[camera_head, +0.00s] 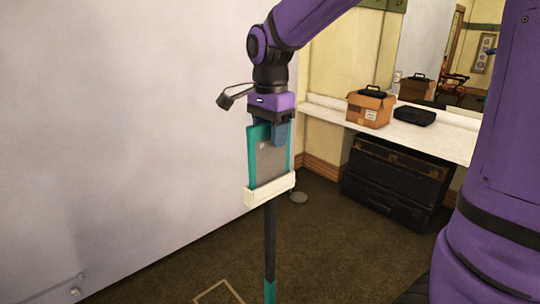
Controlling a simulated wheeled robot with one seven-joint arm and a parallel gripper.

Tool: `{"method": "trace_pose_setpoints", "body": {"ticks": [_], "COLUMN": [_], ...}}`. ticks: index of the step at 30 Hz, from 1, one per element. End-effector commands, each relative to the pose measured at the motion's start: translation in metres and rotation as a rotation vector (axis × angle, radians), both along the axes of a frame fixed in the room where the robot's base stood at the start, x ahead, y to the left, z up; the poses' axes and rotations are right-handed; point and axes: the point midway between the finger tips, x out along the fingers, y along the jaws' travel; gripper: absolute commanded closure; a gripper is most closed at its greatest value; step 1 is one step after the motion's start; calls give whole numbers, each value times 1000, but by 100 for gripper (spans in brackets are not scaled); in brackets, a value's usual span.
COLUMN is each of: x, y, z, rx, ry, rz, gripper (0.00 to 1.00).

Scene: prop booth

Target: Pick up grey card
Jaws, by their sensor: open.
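The grey card (269,163) stands nearly upright in front of a teal backing (252,150), its lower edge in a cream holder (268,190) on top of a dark post. My gripper (271,133) points down over the top of the card, with its fingers at the card's upper part. A blue-grey finger (281,133) overlaps the card's upper right. The jaws are open. The far finger is mostly hidden, and I cannot tell whether either finger touches the card.
A dark post (269,240) with a teal lower part supports the holder. A pale wall (120,130) fills the left. A white counter (440,138) at right carries a cardboard box (369,108) and a black case (414,116). Dark trunks (395,180) stand below it.

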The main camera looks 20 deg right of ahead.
Motion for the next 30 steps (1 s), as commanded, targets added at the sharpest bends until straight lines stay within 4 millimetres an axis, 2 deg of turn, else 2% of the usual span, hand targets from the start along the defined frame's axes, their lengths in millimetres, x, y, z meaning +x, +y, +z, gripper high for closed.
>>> {"method": "trace_pose_setpoints", "body": {"ticks": [4, 10, 11, 23, 30], "x": [0, 0, 0, 0, 0], "y": [0, 0, 0, 0, 0], "z": [0, 0, 0, 3, 25], "rx": [0, 0, 0, 0, 1], "ry": [0, 0, 0, -1, -2], "rz": [0, 0, 0, 0, 0], "gripper": [52, 98, 100, 100, 100]}}
